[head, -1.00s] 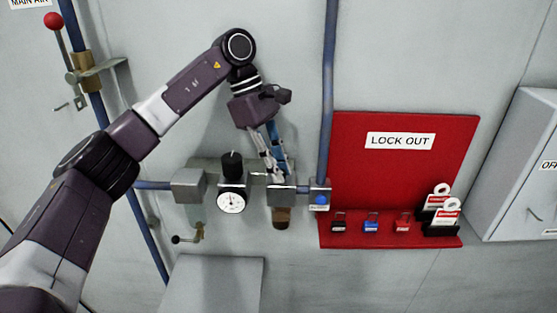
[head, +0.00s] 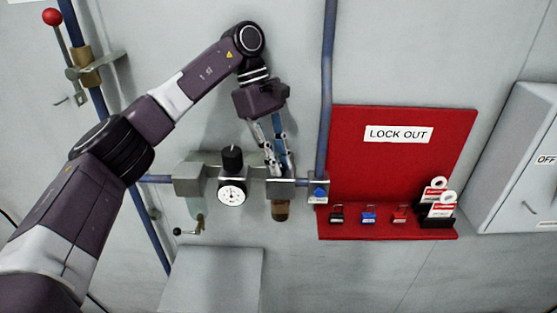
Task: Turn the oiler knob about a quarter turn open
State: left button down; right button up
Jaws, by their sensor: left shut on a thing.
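The oiler is the grey block (head: 281,188) with a brown bowl (head: 280,210) below it, at the right end of the wall-mounted air line unit. My left gripper (head: 280,174) reaches down to the top of the oiler from above. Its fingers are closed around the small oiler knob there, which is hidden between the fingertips. My right gripper is not in view.
A regulator with a black knob (head: 232,158) and round gauge (head: 231,192) stands just left of the oiler. A blue vertical pipe (head: 328,80) and red lockout board (head: 400,175) are close on the right. A grey box (head: 212,280) lies below.

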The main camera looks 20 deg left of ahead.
pick_arm(q)
jog(key=c, duration=1.8)
grip_release()
jog(key=shift+c, duration=0.2)
jog(key=shift+r, duration=0.1)
notch_tip(320, 180, up, 10)
